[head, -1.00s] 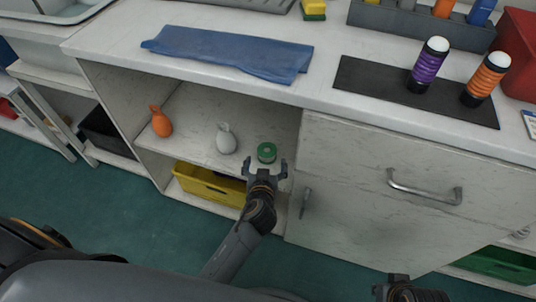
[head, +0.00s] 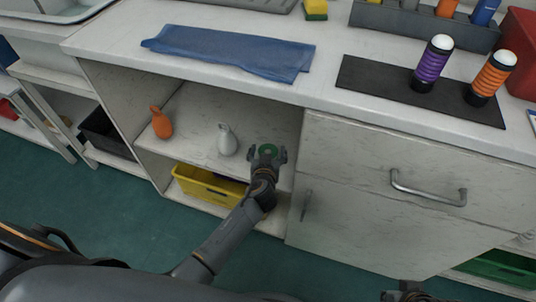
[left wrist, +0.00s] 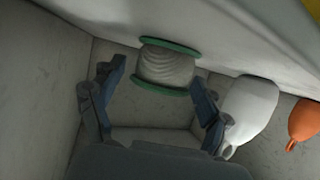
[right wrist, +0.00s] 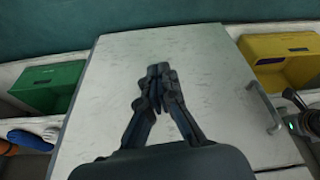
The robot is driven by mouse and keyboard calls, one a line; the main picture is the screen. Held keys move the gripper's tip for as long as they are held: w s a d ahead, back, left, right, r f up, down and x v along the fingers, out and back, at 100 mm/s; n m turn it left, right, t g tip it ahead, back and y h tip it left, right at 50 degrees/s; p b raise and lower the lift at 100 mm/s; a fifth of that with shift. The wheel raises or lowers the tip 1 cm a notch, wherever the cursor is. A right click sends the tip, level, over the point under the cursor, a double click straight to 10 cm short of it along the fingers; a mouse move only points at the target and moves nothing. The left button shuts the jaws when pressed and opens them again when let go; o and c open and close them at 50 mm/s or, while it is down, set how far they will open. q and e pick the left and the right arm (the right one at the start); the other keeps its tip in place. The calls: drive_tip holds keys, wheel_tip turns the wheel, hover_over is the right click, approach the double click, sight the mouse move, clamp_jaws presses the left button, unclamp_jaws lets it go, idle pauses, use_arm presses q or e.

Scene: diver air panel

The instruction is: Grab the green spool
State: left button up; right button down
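The green spool (head: 268,149) stands on the shelf of the open cabinet bay, near its right side wall. In the left wrist view the spool (left wrist: 167,67) shows green flanges and a pale wound middle. My left gripper (head: 267,154) reaches into the bay at the spool. In the left wrist view its open fingers (left wrist: 152,88) stand apart on both sides, with the spool just beyond or between the tips; no contact is clear. My right gripper (right wrist: 158,75) has its fingers together with nothing seen between them. It is away from the spool, in front of the cabinet door.
A yellow bin (head: 208,187) sits below. The countertop edge (head: 330,104) overhangs the bay.

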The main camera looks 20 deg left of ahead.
use_arm(q)
drive_tip(key=c, duration=0.9)
drive_tip(key=shift+o, duration=0.2)
